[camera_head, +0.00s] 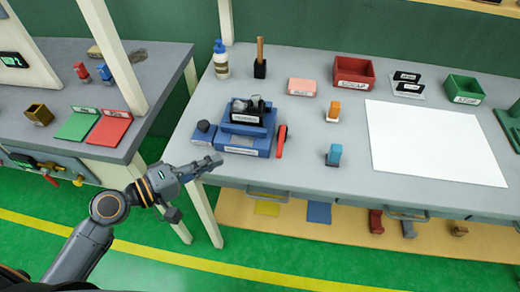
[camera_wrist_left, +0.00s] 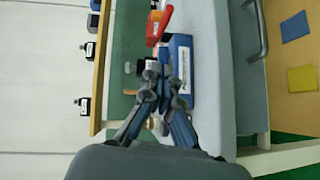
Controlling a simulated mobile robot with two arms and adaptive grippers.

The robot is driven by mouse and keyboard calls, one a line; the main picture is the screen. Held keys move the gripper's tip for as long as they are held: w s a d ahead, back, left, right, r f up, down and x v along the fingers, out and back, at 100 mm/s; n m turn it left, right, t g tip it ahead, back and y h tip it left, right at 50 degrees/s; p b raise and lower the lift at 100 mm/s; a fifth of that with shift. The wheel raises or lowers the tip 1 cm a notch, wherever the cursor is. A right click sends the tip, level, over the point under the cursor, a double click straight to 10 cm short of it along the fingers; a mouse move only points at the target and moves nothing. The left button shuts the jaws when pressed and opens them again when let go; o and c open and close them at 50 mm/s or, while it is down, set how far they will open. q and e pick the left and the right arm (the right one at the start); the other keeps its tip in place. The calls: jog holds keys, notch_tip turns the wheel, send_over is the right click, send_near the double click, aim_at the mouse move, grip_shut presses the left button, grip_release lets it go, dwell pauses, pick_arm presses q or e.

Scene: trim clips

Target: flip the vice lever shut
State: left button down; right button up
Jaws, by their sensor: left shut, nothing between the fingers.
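The blue vice (camera_head: 262,147) stands near the front left edge of the grey workbench, with a dark part (camera_head: 247,112) at its top. Its red lever (camera_head: 281,142) is at the vice's right side, long and slightly slanted. My left gripper (camera_head: 215,160) is shut and empty, left of and in front of the vice, apart from the lever. My right gripper is not in view.
A pink block (camera_head: 302,87), an orange item (camera_head: 333,111) and a blue item (camera_head: 334,154) stand to the right. A white sheet (camera_head: 435,142) lies further right. The bench between has free room.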

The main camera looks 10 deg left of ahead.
aim_at(280, 146)
pick_arm(q)
jog(key=p+x, duration=0.2)
jog(key=x, duration=0.3)
jog(key=p+x, duration=0.2)
jog(key=x, duration=0.3)
jog(key=shift+r, duration=0.25)
jog(key=d, duration=0.1)
jog(key=d+f+p, duration=0.1)
jog(key=d, duration=0.1)
jog(key=shift+d, duration=0.15)
jog(key=shift+s+d+f+p, duration=0.1)
jog(key=shift+d+f+p, duration=0.05)
jog(key=shift+d+p, duration=0.2)
